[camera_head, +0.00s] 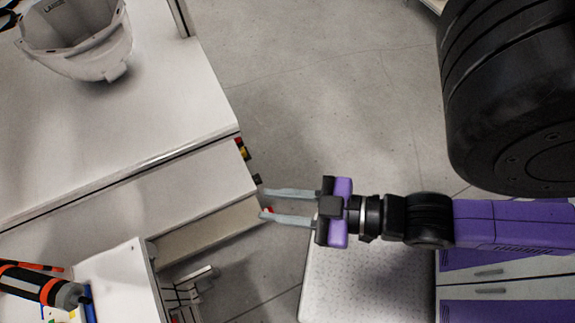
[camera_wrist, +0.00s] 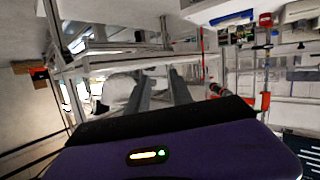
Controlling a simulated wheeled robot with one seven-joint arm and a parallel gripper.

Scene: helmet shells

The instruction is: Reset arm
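My gripper (camera_head: 266,204) is at the centre right of the head view, with its two pale fingers pointing left. The fingers are parallel with a clear gap between them, and nothing is held. It also shows in the wrist view (camera_wrist: 160,88), where both fingers stick out past the dark edge of the purple housing. The fingertips are at the right end of a white drawer or shelf edge (camera_head: 208,232) in the head view; whether they touch it I cannot tell.
A white helmet shell (camera_head: 77,41) lies upside down on the white table (camera_head: 150,110) at upper left. An orange and black tool (camera_head: 38,287) is at lower left. A wire rack (camera_head: 190,290) stands below the drawer. Grey floor (camera_head: 320,80) is open at the top middle.

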